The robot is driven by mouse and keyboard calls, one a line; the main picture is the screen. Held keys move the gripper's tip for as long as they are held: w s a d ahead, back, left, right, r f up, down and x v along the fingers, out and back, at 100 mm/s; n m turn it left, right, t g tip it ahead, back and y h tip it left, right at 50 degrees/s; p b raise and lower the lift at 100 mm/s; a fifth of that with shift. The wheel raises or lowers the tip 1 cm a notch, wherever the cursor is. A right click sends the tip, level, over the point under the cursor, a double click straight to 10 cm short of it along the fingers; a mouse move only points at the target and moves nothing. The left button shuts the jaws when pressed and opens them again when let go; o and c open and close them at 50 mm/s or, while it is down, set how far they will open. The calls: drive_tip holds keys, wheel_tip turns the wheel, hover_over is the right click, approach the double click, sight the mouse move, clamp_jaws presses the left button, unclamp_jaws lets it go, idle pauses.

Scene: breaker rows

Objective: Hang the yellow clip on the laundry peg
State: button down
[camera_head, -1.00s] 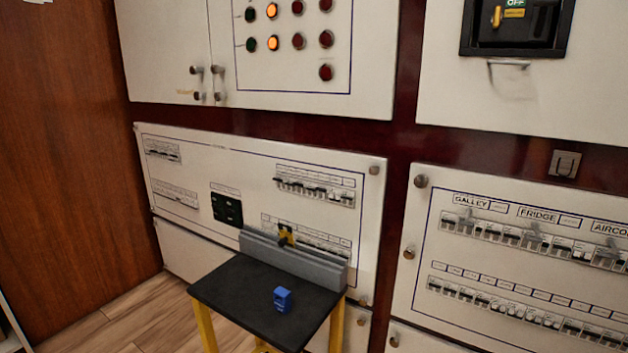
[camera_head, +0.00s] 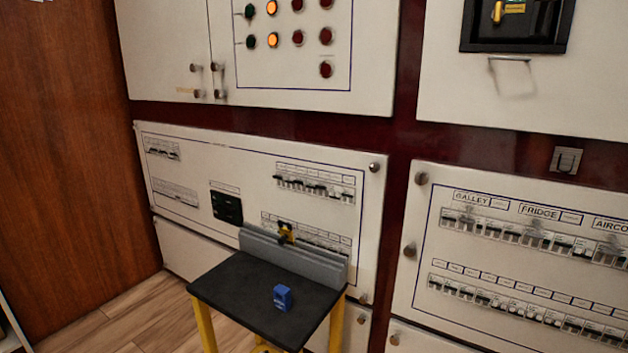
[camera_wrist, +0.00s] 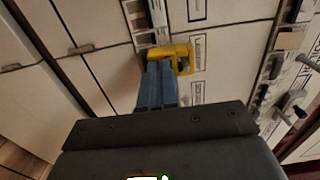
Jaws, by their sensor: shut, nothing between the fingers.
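A yellow clip (camera_wrist: 175,54) shows in the wrist view just beyond the tips of my gripper (camera_wrist: 161,66). The two blue fingers are shut side by side with nothing between them. My gripper does not show in the head view.
A black-topped stand (camera_head: 232,284) with yellow legs holds a blue block (camera_head: 283,297). A right-hand panel (camera_head: 403,308) has breaker rows under GALLEY, FRIDGE and AIRCON labels.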

drive_tip(key=p+v, duration=0.1)
drive_tip(key=v, duration=1.2)
drive_tip(key=shift+s, duration=0.3)
idle(0.4)
drive_tip(key=shift+a, duration=0.15)
